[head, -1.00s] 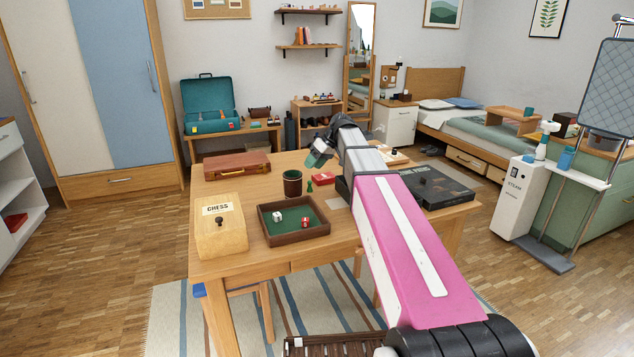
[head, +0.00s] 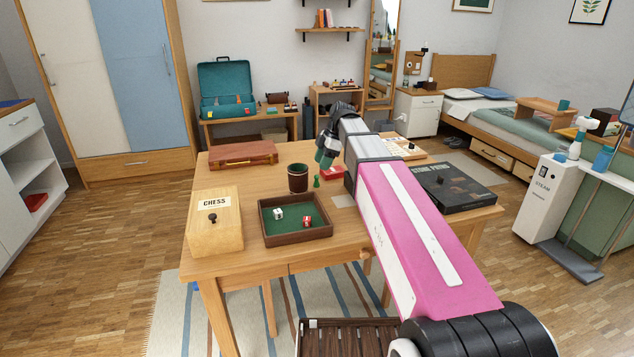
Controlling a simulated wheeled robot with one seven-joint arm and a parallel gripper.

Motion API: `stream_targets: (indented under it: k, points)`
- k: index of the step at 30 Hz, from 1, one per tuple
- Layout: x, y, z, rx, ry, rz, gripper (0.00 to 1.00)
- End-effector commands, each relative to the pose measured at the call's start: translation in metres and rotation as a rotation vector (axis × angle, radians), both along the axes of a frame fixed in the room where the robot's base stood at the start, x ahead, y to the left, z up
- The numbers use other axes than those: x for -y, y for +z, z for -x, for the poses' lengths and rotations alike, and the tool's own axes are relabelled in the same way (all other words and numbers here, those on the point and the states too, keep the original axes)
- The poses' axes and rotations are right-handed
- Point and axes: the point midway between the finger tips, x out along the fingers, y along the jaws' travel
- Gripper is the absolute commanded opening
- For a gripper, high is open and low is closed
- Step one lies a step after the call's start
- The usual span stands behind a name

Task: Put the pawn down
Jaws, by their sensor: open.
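A small green pawn (head: 317,181) stands upright on the wooden table (head: 345,240), just right of a dark brown dice cup (head: 298,178). My gripper (head: 322,166) points down just above the pawn and slightly to its right in the picture. It is open, and the pawn appears apart from it, resting on the table. The fingertips are small and partly hidden at this distance.
A red card box (head: 332,173) lies behind the pawn. A green-lined dice tray (head: 296,237) with two dice is in front. A chess box (head: 214,222), a brown case (head: 243,154) and a dark game box (head: 456,189) stand around. Bare table lies left of the cup.

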Motion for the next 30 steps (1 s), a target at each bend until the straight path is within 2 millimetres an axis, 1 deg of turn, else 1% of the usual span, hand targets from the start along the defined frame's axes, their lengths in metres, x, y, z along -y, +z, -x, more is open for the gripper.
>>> stream_targets:
  k: [1,3,8,11,15,19,22,27,28,29,30]
  points:
    - [-0.002,-0.007,0.001,-0.001,0.0,0.0,0.51]
    - [-0.005,-0.012,0.002,-0.001,-0.001,0.0,0.51]
    - [-0.007,-0.02,0.003,-0.001,-0.002,0.0,0.51]
    - [-0.009,-0.028,0.005,-0.001,-0.002,0.0,0.51]
    - [-0.014,-0.046,0.009,-0.001,-0.001,0.0,0.51]
    - [-0.02,-0.06,0.01,-0.001,-0.001,0.0,0.51]
    - [-0.022,-0.064,0.01,-0.001,-0.002,0.0,0.51]
    - [-0.022,-0.064,0.01,0.0,-0.002,0.0,0.51]
    - [-0.022,-0.064,0.01,0.0,-0.002,0.0,0.44]
    - [-0.022,-0.064,0.01,0.0,-0.002,0.0,0.35]
    - [-0.022,-0.064,0.01,0.0,-0.002,0.0,0.21]
